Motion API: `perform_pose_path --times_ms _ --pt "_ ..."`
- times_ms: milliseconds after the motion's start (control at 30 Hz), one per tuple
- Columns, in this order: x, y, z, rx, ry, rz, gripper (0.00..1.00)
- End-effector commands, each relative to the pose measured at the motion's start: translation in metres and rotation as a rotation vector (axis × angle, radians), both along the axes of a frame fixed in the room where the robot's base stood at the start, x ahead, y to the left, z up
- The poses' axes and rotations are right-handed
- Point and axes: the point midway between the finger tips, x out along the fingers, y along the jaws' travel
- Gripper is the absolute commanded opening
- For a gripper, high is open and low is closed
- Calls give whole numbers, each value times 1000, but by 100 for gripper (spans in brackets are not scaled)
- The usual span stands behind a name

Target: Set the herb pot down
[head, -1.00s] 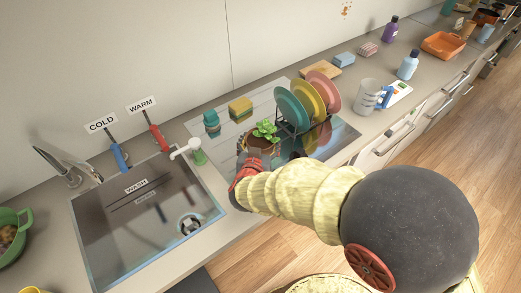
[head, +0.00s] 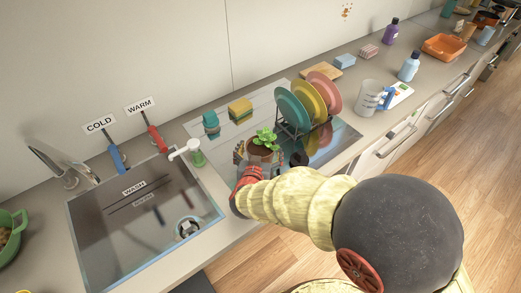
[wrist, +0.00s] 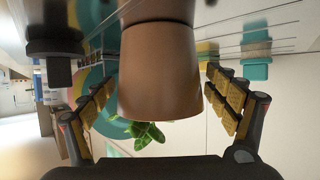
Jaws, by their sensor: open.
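The herb pot (head: 260,149) is a brown pot with a leafy green plant. It appears to stand upright on the shiny drainboard (head: 225,141), in front of the dish rack. In the wrist view the pot (wrist: 158,70) fills the middle, upside down, with its leaves pointing down the picture. My gripper (wrist: 160,100) is open, with one padded finger on each side of the pot. Gaps show between the pads and the pot wall. In the head view my gripper (head: 258,163) is at the pot's near side, and the pot's lower part is partly hidden.
A dish rack with teal, yellow and pink plates (head: 310,103) stands just behind and right of the pot. Sponges (head: 240,110) lie behind. A clear measuring jug (head: 370,97) stands to the right.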

Motion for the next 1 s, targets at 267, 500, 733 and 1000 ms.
perform_pose_path --times_ms 267,500,733,1000 --pt "0 0 1 0 0 0 89" --pt "-18 5 13 -1 0 4 89" --pt "-62 14 33 0 -1 5 89" --pt "-99 20 47 0 -1 3 89"
